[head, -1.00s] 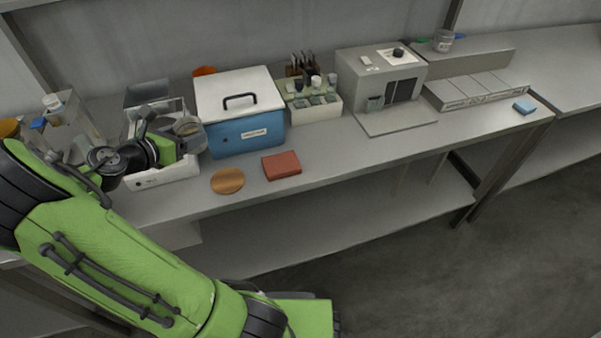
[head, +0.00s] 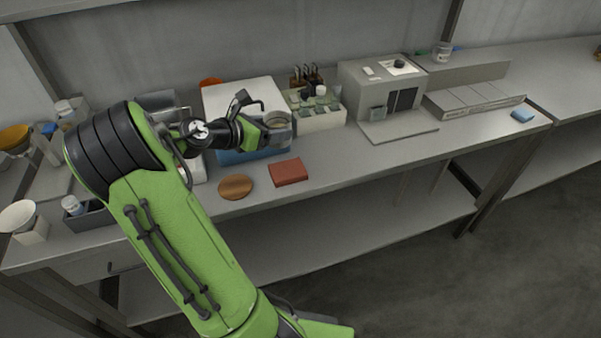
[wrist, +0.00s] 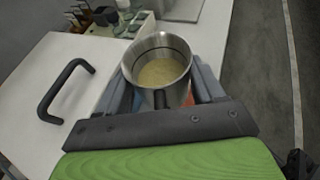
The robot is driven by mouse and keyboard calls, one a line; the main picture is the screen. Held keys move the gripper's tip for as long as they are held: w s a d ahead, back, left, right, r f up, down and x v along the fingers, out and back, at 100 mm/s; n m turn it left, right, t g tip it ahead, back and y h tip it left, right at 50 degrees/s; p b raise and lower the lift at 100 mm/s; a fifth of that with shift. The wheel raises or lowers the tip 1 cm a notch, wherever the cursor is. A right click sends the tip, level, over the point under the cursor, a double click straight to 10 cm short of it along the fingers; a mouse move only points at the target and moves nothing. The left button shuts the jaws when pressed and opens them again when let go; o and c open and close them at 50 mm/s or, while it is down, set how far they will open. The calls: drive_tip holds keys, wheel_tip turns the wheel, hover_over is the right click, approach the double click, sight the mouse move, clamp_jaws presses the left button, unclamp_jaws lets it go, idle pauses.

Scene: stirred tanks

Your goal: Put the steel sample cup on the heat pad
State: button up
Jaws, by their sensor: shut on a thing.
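The steel sample cup (head: 277,122) is held in my gripper (head: 266,132), above the front right part of the blue box with the white lid. In the wrist view the cup (wrist: 146,52) sits upright between the fingers, with pale, grainy material inside. A flat round brown disc (head: 235,187) and a reddish-brown rectangular block (head: 288,171) lie on the bench in front of the blue box. I cannot tell for certain which of them is the heat pad. Both are bare, and the cup is apart from both.
The blue box (head: 228,157) with a handled white lid stands directly behind the disc and block. A rack of bottles (head: 318,118) and a grey instrument (head: 378,88) stand further right. The bench front between block and right end is mostly clear.

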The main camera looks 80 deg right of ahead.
drive_tip(key=shift+s+d+f+m, duration=0.1)
drive_tip(key=shift+s+f+m, duration=0.05)
drive_tip(key=shift+s, duration=0.4)
drive_tip(key=shift+s+d+f+m, duration=0.1)
drive_tip(key=shift+s+f+m, duration=0.05)
drive_tip(key=shift+s, duration=0.35)
drive_tip(key=b, duration=0.5)
hover_over(282, 173)
wheel_tip(282, 173, down, 10)
drive_tip(key=shift+d+r, duration=0.1)
drive_tip(key=shift+r, duration=0.15)
drive_tip(key=shift+r+g, duration=0.15)
drive_tip(key=shift+g, duration=0.15)
drive_tip(key=o, duration=1.1)
drive_tip(key=shift+o, duration=0.2)
